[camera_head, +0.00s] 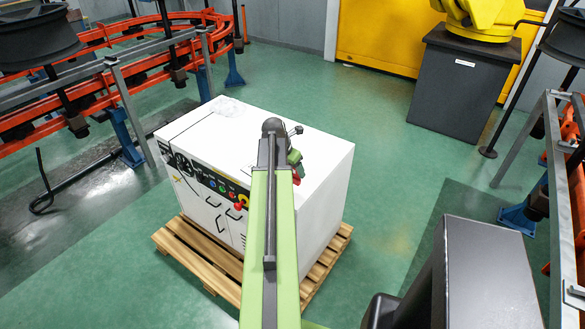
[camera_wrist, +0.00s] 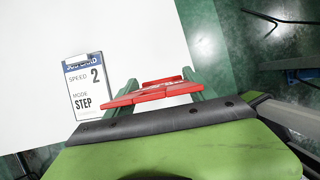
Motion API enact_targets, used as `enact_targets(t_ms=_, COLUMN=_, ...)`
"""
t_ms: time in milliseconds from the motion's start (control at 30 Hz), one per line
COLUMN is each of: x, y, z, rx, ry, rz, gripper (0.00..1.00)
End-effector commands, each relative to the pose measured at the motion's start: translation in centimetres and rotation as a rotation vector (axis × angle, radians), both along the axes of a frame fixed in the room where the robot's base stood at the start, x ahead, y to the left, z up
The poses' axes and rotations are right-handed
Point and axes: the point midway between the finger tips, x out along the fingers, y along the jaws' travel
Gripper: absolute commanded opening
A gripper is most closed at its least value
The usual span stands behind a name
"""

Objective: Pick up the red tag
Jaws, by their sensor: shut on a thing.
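The red tag (camera_wrist: 163,91) lies across between the two green fingers of my gripper (camera_wrist: 160,80) in the wrist view. My gripper is shut on it, over the white cabinet top. Small red parts show beside my gripper (camera_head: 296,168) in the head view, but there the tag cannot be told clearly from the fingers. My green arm hides part of the cabinet top.
The white cabinet (camera_head: 318,150) stands on a wooden pallet (camera_head: 190,258). A job card (camera_wrist: 88,85) reading speed 2, mode step lies left of my gripper. Orange rails (camera_head: 100,95) stand at left; green floor is open behind.

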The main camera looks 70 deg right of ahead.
Motion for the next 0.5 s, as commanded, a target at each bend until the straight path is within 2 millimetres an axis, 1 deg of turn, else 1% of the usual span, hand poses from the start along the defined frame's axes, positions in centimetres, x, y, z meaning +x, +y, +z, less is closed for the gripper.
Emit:
enact_targets(t_ms=33, x=-1.2, y=1.4, z=1.3, rx=0.0, ry=0.001, rz=-0.003, gripper=0.14)
enact_targets(t_ms=300, x=-5.5, y=5.9, z=5.0, rx=0.0, ry=0.001, rz=-0.004, gripper=0.14)
enact_targets(t_ms=400, x=-6.6, y=7.0, z=5.8, rx=0.0, ry=0.001, rz=-0.002, gripper=0.14)
enact_targets(t_ms=500, x=-7.3, y=7.6, z=6.2, rx=0.0, ry=0.001, rz=-0.003, gripper=0.14)
